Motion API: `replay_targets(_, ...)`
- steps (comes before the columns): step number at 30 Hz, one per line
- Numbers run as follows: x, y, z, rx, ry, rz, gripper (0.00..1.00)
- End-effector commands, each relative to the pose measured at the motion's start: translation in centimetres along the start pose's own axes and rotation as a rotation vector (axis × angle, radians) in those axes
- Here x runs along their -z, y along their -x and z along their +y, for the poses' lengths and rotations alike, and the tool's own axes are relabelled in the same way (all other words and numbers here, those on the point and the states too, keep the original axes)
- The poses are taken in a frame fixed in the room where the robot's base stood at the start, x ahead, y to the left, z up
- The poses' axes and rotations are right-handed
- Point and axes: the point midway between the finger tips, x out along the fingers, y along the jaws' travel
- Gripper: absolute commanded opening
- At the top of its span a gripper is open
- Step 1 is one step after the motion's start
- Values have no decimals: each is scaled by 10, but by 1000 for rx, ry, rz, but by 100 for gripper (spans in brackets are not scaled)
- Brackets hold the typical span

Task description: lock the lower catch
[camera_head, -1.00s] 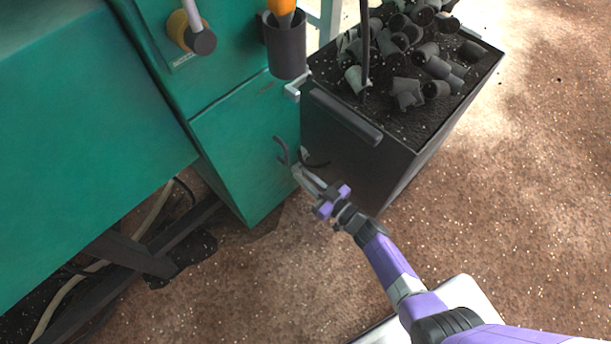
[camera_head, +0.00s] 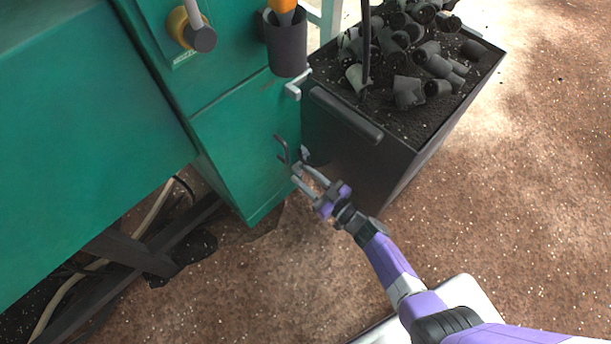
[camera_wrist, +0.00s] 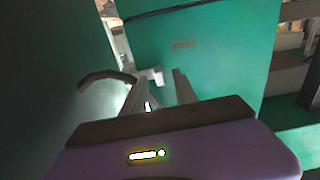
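The lower catch shows low on the right edge of the green cabinet front: a small pale fitting (camera_head: 304,154) with a dark curved lever (camera_head: 281,149) beside it, standing out from the panel. In the wrist view the pale fitting (camera_wrist: 153,75) lies ahead between the fingers, and the dark lever (camera_wrist: 104,77) curves in from the left. My gripper (camera_head: 300,173) is just below the catch, its two fingers apart and empty. The fingers also show apart in the wrist view (camera_wrist: 160,92). I cannot tell whether a finger touches the catch.
A pale upper fitting (camera_head: 292,90) sits higher on the same cabinet edge. A dark bin (camera_head: 400,165) full of grey plugs stands close on the right, leaving a narrow space by the catch. A dark holder (camera_head: 287,52) hangs above. The floor in front is open.

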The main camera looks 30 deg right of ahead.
Motion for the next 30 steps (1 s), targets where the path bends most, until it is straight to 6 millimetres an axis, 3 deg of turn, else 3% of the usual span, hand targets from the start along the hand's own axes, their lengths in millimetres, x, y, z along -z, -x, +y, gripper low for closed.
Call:
replay_targets(5, 2, 8, 0, -1, -1, 0, 35)
replay_targets(18, 1, 72, 0, -1, -1, -1, 35)
replay_targets(30, 0, 78, 0, 0, 0, 0, 35)
